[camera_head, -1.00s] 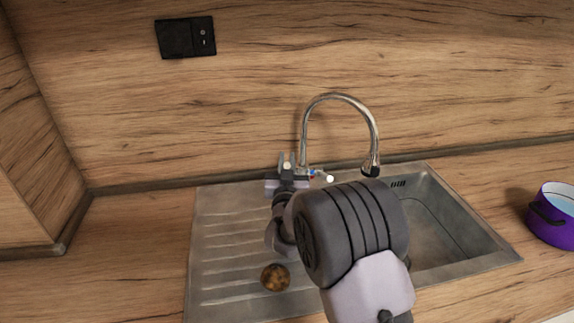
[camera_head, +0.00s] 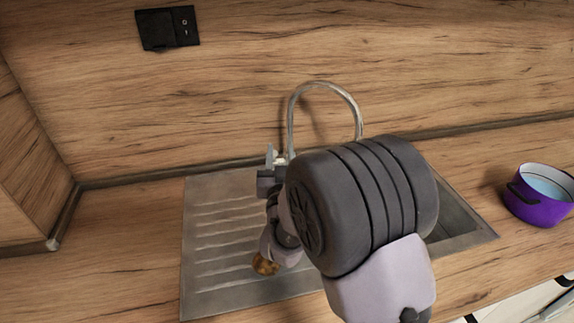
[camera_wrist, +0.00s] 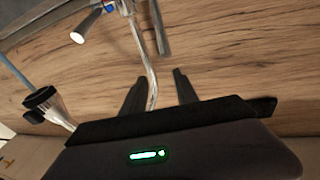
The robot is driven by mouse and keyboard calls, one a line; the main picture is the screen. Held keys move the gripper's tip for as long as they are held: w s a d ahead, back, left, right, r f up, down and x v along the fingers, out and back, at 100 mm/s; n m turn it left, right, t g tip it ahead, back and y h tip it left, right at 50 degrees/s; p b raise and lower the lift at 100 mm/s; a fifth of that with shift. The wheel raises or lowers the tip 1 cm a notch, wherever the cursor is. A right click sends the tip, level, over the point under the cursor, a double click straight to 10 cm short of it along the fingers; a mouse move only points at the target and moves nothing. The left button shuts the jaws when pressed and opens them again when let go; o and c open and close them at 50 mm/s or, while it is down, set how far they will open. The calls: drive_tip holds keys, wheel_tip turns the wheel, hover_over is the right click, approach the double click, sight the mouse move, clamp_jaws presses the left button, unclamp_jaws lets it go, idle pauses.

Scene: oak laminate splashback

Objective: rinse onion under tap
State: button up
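The brown onion (camera_head: 265,264) lies on the ribbed drainboard, partly covered by my arm in the head view. The chrome tap (camera_head: 325,84) arches behind my arm; its spout end is hidden there. The wrist view shows the tap's white-tipped lever (camera_wrist: 88,27) and its dark-tipped spout end (camera_wrist: 45,103). My gripper (camera_wrist: 158,90) is open, with its two black fingers apart and a chrome tap pipe (camera_wrist: 146,68) showing between them; I cannot tell whether they touch it. In the head view my gripper (camera_head: 269,170) is at the tap's base. No running water shows.
The steel sink (camera_head: 205,200) has its drainboard at left; my arm hides most of the basin at right. A purple pot (camera_head: 540,200) stands on the counter at far right. A black switch plate (camera_head: 167,28) is on the splashback. The left counter is clear.

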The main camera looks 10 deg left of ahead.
drive_tip(key=d+r+v, duration=0.1)
drive_tip(key=v, duration=0.6)
drive_tip(key=shift+d+r, duration=0.2)
drive_tip(key=shift+d, duration=0.05)
drive_tip(key=shift+w, duration=0.1)
drive_tip(key=s+d+r+m+g+h, duration=0.1)
drive_tip(key=s+d+r+m+g, duration=0.15)
drive_tip(key=d, duration=0.45)
drive_tip(key=s+d+r+m+g+h, duration=0.1)
drive_tip(key=d+r+m+g, duration=0.15)
drive_tip(key=d, duration=0.45)
drive_tip(key=s+d+f+m+g, duration=0.1)
drive_tip(key=s+d+g, duration=0.3)
drive_tip(key=s, duration=0.8)
drive_tip(key=s+d+f+g, duration=0.2)
drive_tip(key=s+d+g, duration=0.1)
drive_tip(key=s, duration=0.9)
drive_tip(key=shift+d+m+g+h, duration=0.3)
drive_tip(key=shift+d+m+g, duration=0.1)
drive_tip(key=shift+g, duration=0.1)
drive_tip(key=shift+a, duration=0.1)
